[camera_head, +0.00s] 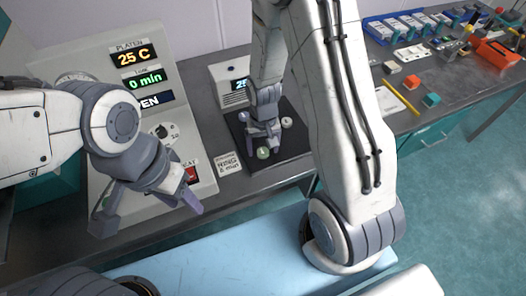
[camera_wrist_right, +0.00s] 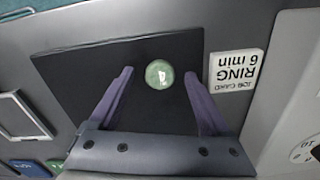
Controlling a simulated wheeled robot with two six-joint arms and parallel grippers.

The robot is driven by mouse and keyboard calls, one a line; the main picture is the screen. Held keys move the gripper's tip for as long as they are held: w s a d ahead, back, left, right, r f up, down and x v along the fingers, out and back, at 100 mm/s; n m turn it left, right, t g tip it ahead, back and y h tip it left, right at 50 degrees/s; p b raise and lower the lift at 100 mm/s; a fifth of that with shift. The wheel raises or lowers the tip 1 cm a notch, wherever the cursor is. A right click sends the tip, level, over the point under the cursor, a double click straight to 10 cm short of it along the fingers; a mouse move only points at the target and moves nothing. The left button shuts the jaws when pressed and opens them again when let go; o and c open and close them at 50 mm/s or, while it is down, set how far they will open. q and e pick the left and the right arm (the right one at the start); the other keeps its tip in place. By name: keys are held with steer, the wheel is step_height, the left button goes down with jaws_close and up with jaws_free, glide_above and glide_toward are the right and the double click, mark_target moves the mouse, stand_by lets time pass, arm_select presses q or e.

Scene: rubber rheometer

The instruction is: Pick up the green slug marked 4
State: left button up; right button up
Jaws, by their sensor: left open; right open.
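The green slug (camera_head: 263,153) lies on a dark mat (camera_head: 290,149) and carries a pale mark too small to read surely. In the right wrist view the slug (camera_wrist_right: 159,74) appears between the two purple fingertips, touching neither. My right gripper (camera_head: 265,138) is open and empty, fingers pointing down over the mat; it also shows in the right wrist view (camera_wrist_right: 158,85). I cannot tell how high the fingertips are above the mat. My left gripper (camera_head: 150,216) is open and empty in front of the instrument at the left.
A card reading RING 6 min (camera_head: 228,163) lies beside the mat. A blue bin (camera_head: 405,24) and blocks sit at right.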

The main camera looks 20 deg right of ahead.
steer(key=shift+f, duration=0.3)
jaws_close()
steer(key=shift+r, duration=0.1)
